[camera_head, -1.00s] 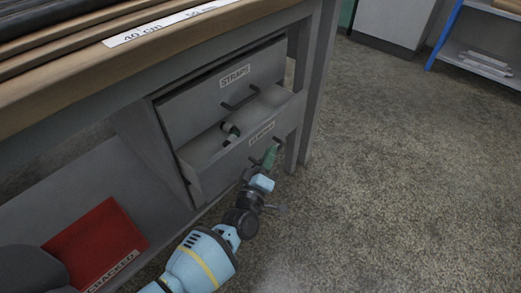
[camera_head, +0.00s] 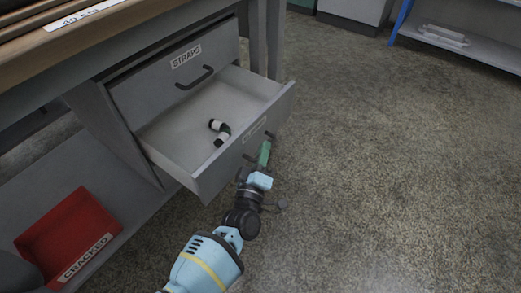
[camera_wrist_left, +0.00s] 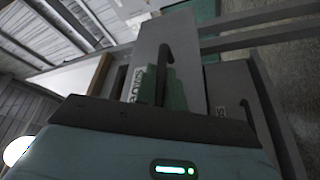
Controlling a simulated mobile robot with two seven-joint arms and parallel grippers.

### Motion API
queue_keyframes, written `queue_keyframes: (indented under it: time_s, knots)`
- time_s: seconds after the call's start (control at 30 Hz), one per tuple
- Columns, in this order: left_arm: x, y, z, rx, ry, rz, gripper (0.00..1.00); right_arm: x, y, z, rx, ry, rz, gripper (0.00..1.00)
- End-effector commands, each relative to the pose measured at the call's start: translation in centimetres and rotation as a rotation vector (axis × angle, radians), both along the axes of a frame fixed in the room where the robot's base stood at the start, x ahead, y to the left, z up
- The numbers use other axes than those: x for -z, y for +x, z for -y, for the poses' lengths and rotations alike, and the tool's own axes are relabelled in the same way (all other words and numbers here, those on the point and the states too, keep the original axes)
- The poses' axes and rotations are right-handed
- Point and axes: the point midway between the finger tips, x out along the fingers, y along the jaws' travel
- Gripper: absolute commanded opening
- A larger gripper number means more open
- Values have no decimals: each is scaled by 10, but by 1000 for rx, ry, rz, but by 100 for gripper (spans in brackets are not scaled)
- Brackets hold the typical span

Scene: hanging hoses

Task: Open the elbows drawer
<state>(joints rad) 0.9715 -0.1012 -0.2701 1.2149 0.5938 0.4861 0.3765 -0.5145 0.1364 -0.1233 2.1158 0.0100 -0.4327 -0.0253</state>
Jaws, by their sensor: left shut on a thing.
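The elbows drawer (camera_head: 180,172) is the lower grey drawer and stands well out of the bench. Its front label is too oblique to read clearly in the head view. A black and white elbow piece (camera_head: 221,131) lies inside it. My left gripper (camera_head: 263,158) is at the drawer front, with its green fingers shut on the dark drawer handle (camera_head: 250,157). In the left wrist view, the green fingers (camera_wrist_left: 172,90) are close against a dark handle bar (camera_wrist_left: 165,62) on the grey front. My right gripper is not in view.
The shut straps drawer (camera_head: 160,93) is directly above. A red bin (camera_head: 62,222) labelled "CRACKED" sits on the lower shelf at left. A blue-framed shelf (camera_head: 470,48) stands at the far right. The floor right of the drawer is clear.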

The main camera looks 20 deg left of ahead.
Motion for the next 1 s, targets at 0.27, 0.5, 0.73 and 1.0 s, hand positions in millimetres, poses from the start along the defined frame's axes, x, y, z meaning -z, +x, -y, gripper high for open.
queue_keyframes:
  time_s: [0.27,0.5,0.73,1.0]
  knots:
    - [1,-1,0,1,1,-2,0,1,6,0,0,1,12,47]
    - [1,0,0,1,1,-2,32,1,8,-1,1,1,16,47]
    - [0,0,0,0,0,-1,32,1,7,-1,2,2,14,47]
    - [5,-24,0,0,1,-4,32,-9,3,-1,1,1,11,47]
